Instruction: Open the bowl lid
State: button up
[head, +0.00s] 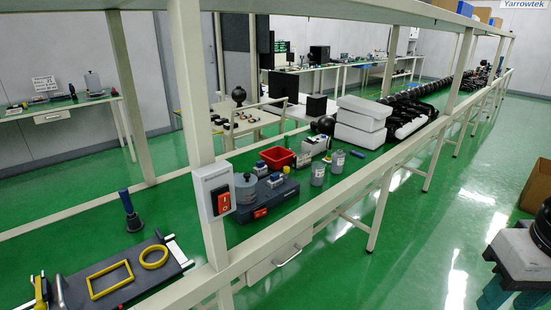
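I cannot make out a bowl with a lid for certain. A small grey round object with a knob on top (245,188) stands on a dark blue device (265,198) on the green bench, just right of the near post. A similar grey object with a knob (93,82) stands on the far left table.

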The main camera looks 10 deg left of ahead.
aim_at(247, 180)
jog(key=u, duration=0.35)
jog(key=i, duration=1.1)
jog(key=u, duration=0.65)
